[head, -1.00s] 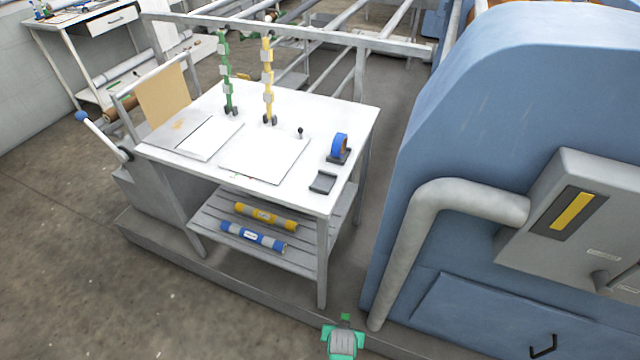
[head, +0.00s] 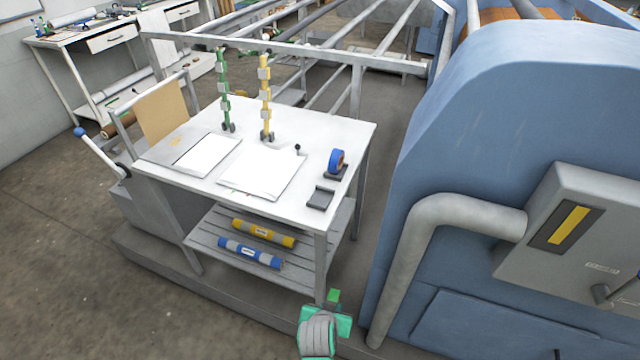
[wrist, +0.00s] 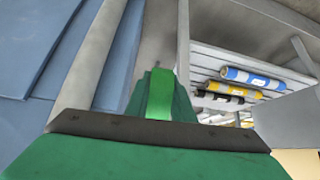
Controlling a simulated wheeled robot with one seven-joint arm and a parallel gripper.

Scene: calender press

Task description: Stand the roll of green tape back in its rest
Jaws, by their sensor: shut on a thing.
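My gripper (head: 331,308) is at the bottom of the head view, in front of the table's near right leg and below the tabletop. It is shut on the roll of green tape (head: 333,296), which shows as a small bright green patch at its tip. In the wrist view the roll (wrist: 160,93) appears edge-on as a bright green band at the green fingers. How deep it sits between them is hidden. An empty dark grey rest (head: 320,198) lies on the tabletop near its front right corner. Behind it a similar rest (head: 336,175) holds a blue tape roll (head: 337,159) upright.
The white table (head: 305,205) carries papers and green and yellow upright chains. Its slatted lower shelf holds a yellow roll (head: 263,233) and a blue roll (head: 250,253). A blue machine with a thick grey pipe (head: 400,260) stands close on the right. Open floor lies left.

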